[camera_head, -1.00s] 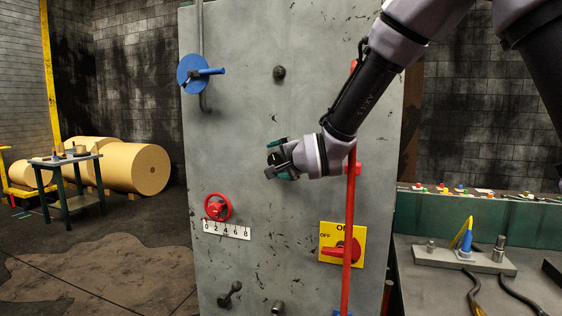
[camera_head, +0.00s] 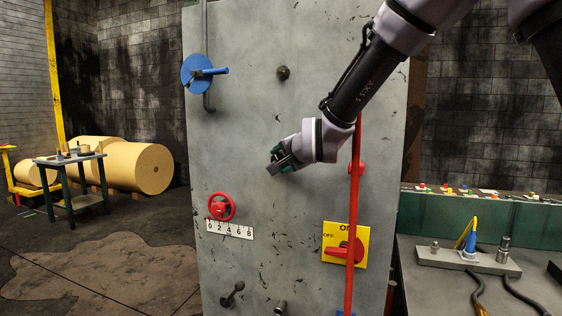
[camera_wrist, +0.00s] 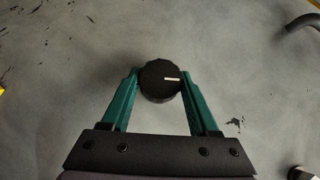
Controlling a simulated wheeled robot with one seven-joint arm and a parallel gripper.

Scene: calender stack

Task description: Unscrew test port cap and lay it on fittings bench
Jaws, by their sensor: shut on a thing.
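In the wrist view, a round black cap (camera_wrist: 158,88) with a ribbed rim and a short white mark sits between my green fingertips. My gripper (camera_wrist: 160,80) is shut on it, one finger at each side. In the head view my gripper (camera_head: 277,160) is close to the face of the tall grey panel (camera_head: 270,210), and the cap is mostly hidden there. I cannot tell whether the cap still touches the panel. A small green-legged bench (camera_head: 70,160) with several small items on top stands at the far left.
The panel carries a blue disc handle (camera_head: 197,73), a dark knob (camera_head: 283,73), a red handwheel (camera_head: 221,207), a red vertical rod (camera_head: 351,240) and a yellow-plated red switch (camera_head: 345,250). A grey bench (camera_head: 430,285) with fittings stands right. Floor left of the panel is open.

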